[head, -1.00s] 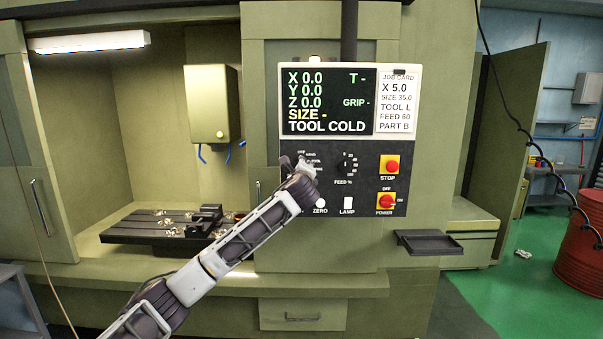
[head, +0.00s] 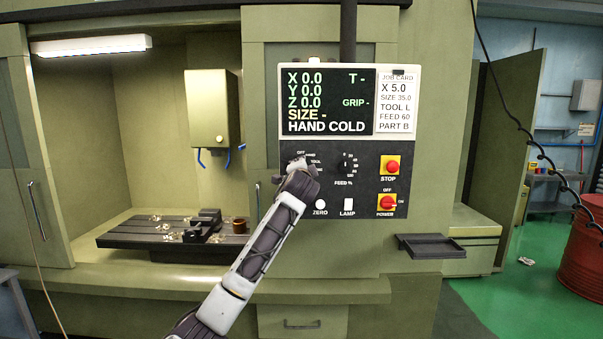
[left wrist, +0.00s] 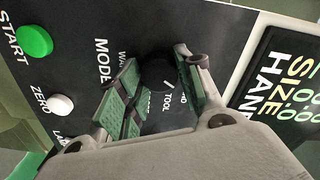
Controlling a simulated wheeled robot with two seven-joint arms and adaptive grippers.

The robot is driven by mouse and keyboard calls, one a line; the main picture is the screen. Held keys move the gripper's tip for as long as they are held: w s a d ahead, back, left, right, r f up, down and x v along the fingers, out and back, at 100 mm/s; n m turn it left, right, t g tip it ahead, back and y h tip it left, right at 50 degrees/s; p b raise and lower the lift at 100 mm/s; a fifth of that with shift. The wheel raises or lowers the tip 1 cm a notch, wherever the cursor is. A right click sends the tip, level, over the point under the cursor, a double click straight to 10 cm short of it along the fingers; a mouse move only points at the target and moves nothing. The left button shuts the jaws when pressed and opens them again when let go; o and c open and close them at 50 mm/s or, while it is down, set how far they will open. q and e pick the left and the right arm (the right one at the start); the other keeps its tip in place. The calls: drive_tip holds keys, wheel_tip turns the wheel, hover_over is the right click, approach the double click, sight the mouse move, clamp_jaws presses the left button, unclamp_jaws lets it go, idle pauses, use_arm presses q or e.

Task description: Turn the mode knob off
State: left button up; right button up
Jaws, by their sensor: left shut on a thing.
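The black mode knob (left wrist: 157,72) sits on the control panel in the left wrist view, under the word MODE. My left gripper (left wrist: 156,64) has its green-padded fingers on either side of the knob and is shut on it. In the head view my left gripper (head: 297,166) covers the knob; the OFF, HAND and TOOL labels show around it. The knob's pointer is hard to make out. The display (head: 328,101) reads HAND COLD. My right gripper is not in view.
Right of the knob are the feed dial (head: 346,166), the red STOP button (head: 390,165) and the POWER switch (head: 387,202). Below are the ZERO button (head: 320,204) and LAMP switch (head: 348,204). The green START button (left wrist: 35,41) shows in the left wrist view.

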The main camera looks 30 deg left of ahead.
use_arm(q)
drive_tip(key=n+b, duration=0.1)
drive_tip(key=n, duration=0.5)
drive_tip(key=shift+f, duration=0.15)
idle(0.5)
drive_tip(key=o, duration=1)
drive_tip(key=shift+s, duration=0.2)
drive_tip(key=shift+v, duration=5.85)
drive_tip(key=shift+w+d, duration=0.1)
